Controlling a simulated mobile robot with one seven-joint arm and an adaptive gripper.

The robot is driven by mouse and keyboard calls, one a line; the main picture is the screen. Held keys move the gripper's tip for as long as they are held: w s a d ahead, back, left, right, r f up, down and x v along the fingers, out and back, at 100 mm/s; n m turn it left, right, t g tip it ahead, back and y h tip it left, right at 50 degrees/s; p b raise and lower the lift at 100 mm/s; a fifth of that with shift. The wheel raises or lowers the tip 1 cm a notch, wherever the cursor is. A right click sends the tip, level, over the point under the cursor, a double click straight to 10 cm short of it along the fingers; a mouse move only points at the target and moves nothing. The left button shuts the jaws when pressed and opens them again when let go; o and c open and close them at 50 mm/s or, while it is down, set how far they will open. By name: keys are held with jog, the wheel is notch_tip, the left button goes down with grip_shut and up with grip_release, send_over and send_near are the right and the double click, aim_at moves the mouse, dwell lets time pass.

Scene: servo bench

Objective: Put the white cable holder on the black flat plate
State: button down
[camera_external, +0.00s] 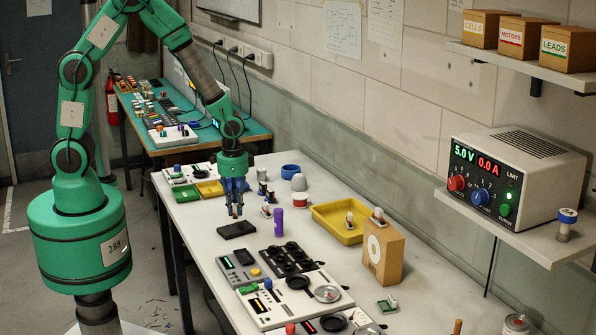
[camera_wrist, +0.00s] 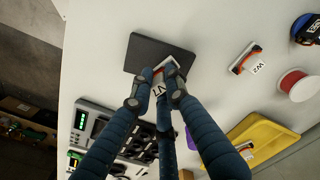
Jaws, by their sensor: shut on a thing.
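My gripper (camera_external: 236,213) is shut on a small white cable holder with a dark-lettered label, seen between the fingertips in the wrist view (camera_wrist: 166,70). The fingers hide part of the holder. The black flat plate (camera_external: 236,230) lies on the white bench just below and in front of the fingertips. In the wrist view the plate (camera_wrist: 150,52) shows beyond the fingertips, and the held holder overlaps its near edge in the picture. I cannot tell whether they touch. Another white holder, marked W2 (camera_wrist: 246,62), lies to the right of the plate.
A purple cylinder (camera_external: 278,223) and a red-and-white spool (camera_external: 299,199) stand right of my gripper. A yellow tray (camera_external: 325,230) holding a small item lies farther right. Panels with knobs and dark round parts (camera_external: 289,260) lie nearer the camera. Bare bench surrounds much of the plate.

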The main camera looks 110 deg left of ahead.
aim_at(235, 216)
jog(key=shift+f+b, duration=0.35)
jog(key=shift+f, duration=1.45)
jog(key=shift+f, duration=0.15)
jog(key=c, duration=1.7)
grip_release()
notch_tip(235, 216, up, 12)
jog(key=shift+r+p, duration=0.2)
jog(key=shift+p, duration=0.75)
